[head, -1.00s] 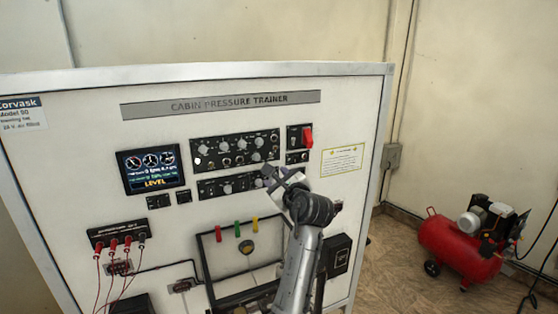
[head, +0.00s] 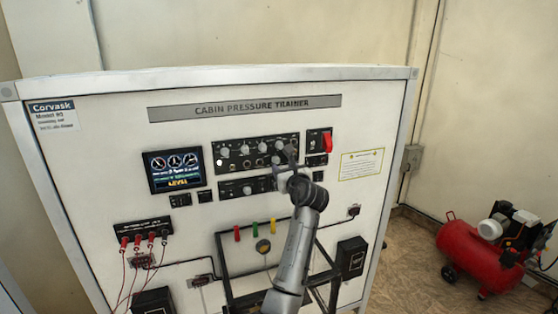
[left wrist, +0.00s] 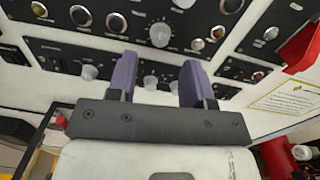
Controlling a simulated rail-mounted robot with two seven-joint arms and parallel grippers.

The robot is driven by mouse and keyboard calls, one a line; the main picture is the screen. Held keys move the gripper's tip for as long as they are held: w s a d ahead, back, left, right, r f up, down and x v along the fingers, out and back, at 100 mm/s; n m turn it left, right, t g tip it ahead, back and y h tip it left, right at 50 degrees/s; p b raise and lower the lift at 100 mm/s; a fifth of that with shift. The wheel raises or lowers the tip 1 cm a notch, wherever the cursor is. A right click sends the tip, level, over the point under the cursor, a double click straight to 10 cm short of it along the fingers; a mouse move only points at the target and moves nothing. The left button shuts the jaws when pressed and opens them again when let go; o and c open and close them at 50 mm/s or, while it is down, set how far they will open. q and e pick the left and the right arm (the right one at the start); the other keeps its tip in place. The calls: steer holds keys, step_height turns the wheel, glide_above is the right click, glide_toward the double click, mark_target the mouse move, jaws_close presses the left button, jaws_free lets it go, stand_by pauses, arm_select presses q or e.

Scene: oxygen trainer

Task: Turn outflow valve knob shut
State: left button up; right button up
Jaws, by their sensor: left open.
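The cabin pressure trainer panel (head: 240,125) stands upright in front of me. It carries an upper black strip of knobs (head: 257,152) and a lower black strip (head: 246,187). I cannot read which knob is the outflow valve. My left gripper (head: 288,160) is at the right part of these strips and hides some knobs. In the left wrist view the left gripper (left wrist: 152,75) is open, its two purple fingers apart. A pale knob (left wrist: 150,82) shows between the fingertips, and a larger knob (left wrist: 160,35) lies above them. I cannot tell whether the fingers touch the panel. My right gripper is not seen.
A red guarded switch (head: 327,142) is right of the strips, also in the left wrist view (left wrist: 300,45). A screen (head: 174,169) is at left. Red leads (head: 137,245) hang lower left. A red compressor (head: 478,252) stands on the floor at right.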

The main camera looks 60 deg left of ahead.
mark_target(277, 162)
arm_select(q)
steer(key=a, duration=0.2)
steer(key=a+p, duration=0.1)
steer(key=shift+w+a+r, duration=0.1)
steer(key=shift+w+a, duration=0.1)
steer(key=shift+w, duration=0.1)
steer(key=shift+w+a, duration=0.15)
steer(key=shift+a, duration=0.45)
steer(key=shift+c, duration=0.4)
jaws_close()
